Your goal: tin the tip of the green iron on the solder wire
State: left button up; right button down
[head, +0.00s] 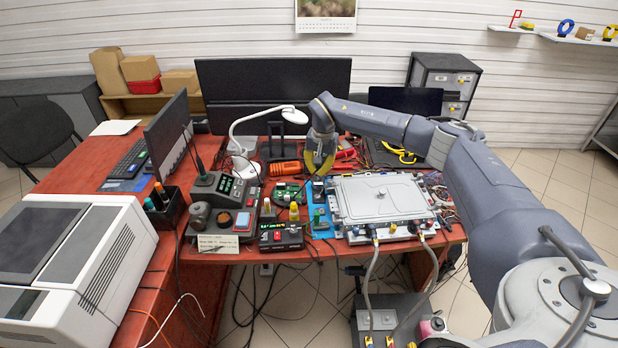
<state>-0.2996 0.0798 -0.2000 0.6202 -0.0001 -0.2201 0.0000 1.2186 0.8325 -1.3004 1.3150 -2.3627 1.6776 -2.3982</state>
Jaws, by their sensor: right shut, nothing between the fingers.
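A soldering station (222,205) with a green display stands at the left of the red bench. A small green upright handle (317,217) shows by a blue stand, and a yellow-green one (294,211) is beside it; I cannot tell for sure which is the green iron. The solder wire is too small to make out. My right gripper (319,170) points down, shut and empty, over the middle of the bench behind these handles. Its fingers look apart from them. My left gripper is out of view.
A metal housing (381,198) with hoses (371,275) fills the bench right of the handles. A black box with a green display (281,236) stands at the front edge. A white lamp (240,135) rises behind. A large white machine (75,260) is at left.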

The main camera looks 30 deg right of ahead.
jog(key=shift+w+d+f, duration=0.1)
jog(key=shift+d+f, duration=0.15)
jog(key=shift+d, duration=0.05)
jog(key=shift+f, duration=2.75)
jog(key=shift+f, duration=0.6)
dwell(1.2)
jog(key=shift+r, duration=3)
